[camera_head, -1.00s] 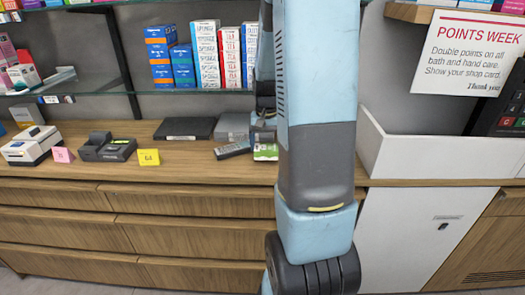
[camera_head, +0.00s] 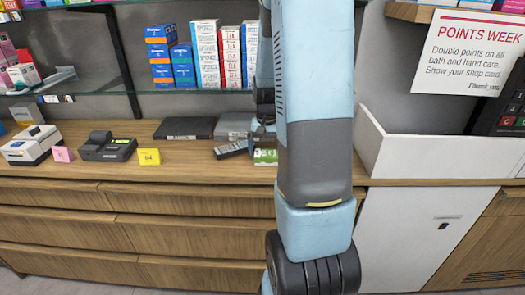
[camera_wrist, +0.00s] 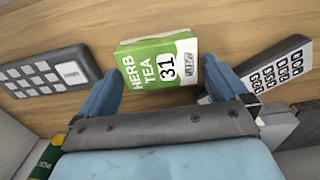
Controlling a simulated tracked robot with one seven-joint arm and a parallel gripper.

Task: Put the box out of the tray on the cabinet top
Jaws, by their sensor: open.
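A green and white box (camera_wrist: 160,62) marked "HERB TEA 31" lies on the wooden top in the wrist view. In the head view only part of this box (camera_head: 264,157) shows, at the front of the wooden cabinet top (camera_head: 195,162), beside my arm. My gripper (camera_wrist: 163,78) is open, with one finger to each side of the box in the wrist view. I cannot tell whether the fingertips are down at the box's level. In the head view my arm hides most of the gripper. I cannot make out a tray around the box.
A grey keypad device (camera_head: 233,149) lies left of the box; a dark flat case (camera_head: 186,128) lies behind. A card machine (camera_head: 107,147), a yellow card (camera_head: 149,157) and a pink card (camera_head: 62,154) stand further left. A white-walled bin (camera_head: 425,155) is on the right. A glass shelf overhangs the back.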

